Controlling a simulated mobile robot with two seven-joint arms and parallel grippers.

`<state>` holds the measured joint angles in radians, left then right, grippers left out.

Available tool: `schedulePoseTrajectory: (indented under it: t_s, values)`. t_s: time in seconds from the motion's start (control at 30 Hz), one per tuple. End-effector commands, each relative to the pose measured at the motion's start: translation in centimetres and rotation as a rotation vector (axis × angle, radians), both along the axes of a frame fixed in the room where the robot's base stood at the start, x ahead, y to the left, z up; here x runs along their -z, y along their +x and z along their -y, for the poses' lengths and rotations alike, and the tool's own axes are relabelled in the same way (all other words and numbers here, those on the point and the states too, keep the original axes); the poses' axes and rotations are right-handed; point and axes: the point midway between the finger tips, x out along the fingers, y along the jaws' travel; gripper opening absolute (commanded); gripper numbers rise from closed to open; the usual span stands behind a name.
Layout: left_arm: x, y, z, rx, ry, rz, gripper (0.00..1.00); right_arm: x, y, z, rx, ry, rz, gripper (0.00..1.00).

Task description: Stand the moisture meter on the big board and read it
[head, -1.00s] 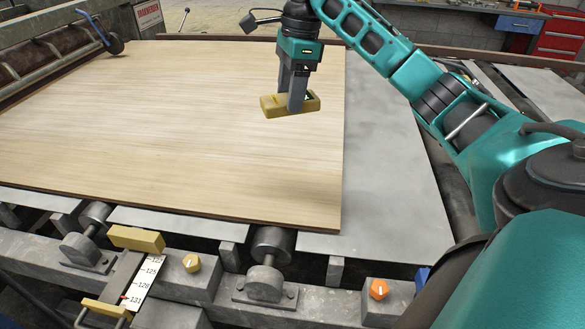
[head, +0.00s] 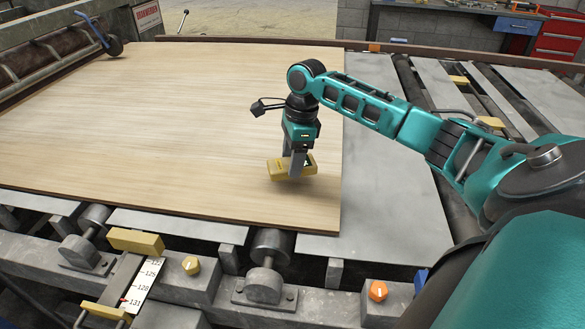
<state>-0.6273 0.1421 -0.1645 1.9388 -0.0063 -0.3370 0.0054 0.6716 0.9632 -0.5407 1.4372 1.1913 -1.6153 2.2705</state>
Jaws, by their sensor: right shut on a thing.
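The big board (head: 150,120) is a pale wood-grain sheet lying flat on the roller table. My right gripper (head: 295,170) is shut on the yellow moisture meter (head: 281,169), over the board's near right part. The gripper points down, and its fingers hide part of the meter. A small dark display patch shows at the meter's right end, too small to read. I cannot tell whether the meter touches the board or hangs just above it. My left gripper is not in view.
A grey metal sheet (head: 395,200) lies right of the board. A scale with yellow blocks (head: 137,241) and an orange knob (head: 378,291) sit along the near frame. A small wheel on a blue arm (head: 114,46) stands at the far left. Much of the board is bare.

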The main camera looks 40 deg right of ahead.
Motion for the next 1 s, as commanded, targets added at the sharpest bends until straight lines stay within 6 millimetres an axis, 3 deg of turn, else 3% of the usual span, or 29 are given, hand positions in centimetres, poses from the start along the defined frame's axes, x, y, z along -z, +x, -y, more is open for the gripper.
schedulePoseTrajectory:
  t_s: [0.2,0.6,0.63,0.9,1.0]
  values:
    - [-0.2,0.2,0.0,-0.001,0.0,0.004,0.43,3.0,-0.1,0.0,-0.001,0.0,-0.003,0.23]
    - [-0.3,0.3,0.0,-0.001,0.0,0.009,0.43,3.5,0.0,0.0,0.0,0.0,-0.001,0.23]
    - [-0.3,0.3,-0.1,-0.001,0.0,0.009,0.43,3.6,0.0,0.0,0.0,0.0,-0.002,0.6]
    - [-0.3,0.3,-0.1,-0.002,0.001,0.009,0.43,3.6,0.0,0.0,-0.001,0.0,-0.002,0.84]
    - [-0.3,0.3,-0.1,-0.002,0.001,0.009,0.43,3.6,0.0,0.0,-0.001,0.0,-0.002,0.84]
